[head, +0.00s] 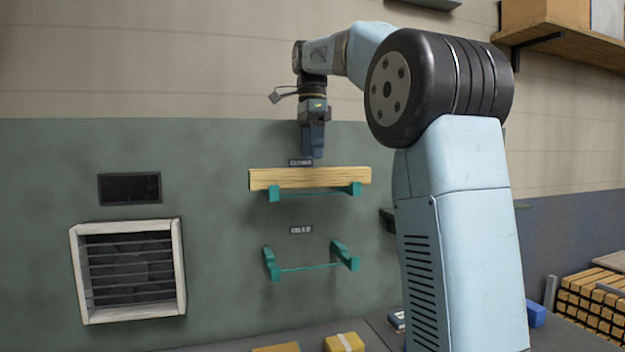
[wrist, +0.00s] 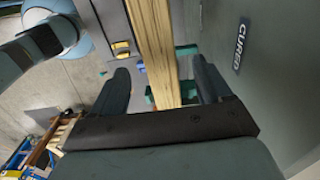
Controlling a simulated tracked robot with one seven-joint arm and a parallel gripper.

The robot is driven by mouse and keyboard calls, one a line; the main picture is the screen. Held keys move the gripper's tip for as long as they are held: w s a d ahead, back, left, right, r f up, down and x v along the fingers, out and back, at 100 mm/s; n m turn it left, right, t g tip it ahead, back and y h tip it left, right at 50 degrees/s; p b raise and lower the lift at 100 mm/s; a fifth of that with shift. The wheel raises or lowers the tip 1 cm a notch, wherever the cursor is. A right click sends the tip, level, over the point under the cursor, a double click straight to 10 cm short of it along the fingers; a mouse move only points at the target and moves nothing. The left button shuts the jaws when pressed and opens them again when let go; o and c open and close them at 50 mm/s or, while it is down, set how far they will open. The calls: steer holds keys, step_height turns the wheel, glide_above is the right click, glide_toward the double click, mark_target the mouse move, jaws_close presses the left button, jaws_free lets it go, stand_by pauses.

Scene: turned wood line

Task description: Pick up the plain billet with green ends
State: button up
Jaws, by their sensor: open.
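A long pale wooden billet (head: 310,177) lies level across the two teal brackets of the upper wall rack (head: 273,195). No green shows on its ends in the head view. My gripper (head: 313,154) points down just above the middle of the billet. In the wrist view, my gripper (wrist: 161,70) is open, with one finger on each side of the billet (wrist: 153,40). I cannot tell whether a finger touches it. The billet's far end runs out of the top of the wrist view.
The lower teal rack (head: 268,263) is empty. A small label (head: 301,162) sits on the wall just above the billet; it reads "CURED" in the wrist view (wrist: 240,43). A framed vent (head: 130,272) is at left. Blocks, one a yellow block (head: 345,343), lie below. Stacked timber (head: 595,305) stands at right.

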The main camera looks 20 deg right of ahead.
mark_target(312, 172)
steer(key=shift+f, duration=3.35)
steer(key=shift+c, duration=0.4)
steer(key=c, duration=1.2)
steer(key=shift+c, duration=0.5)
steer(key=shift+r, duration=0.15)
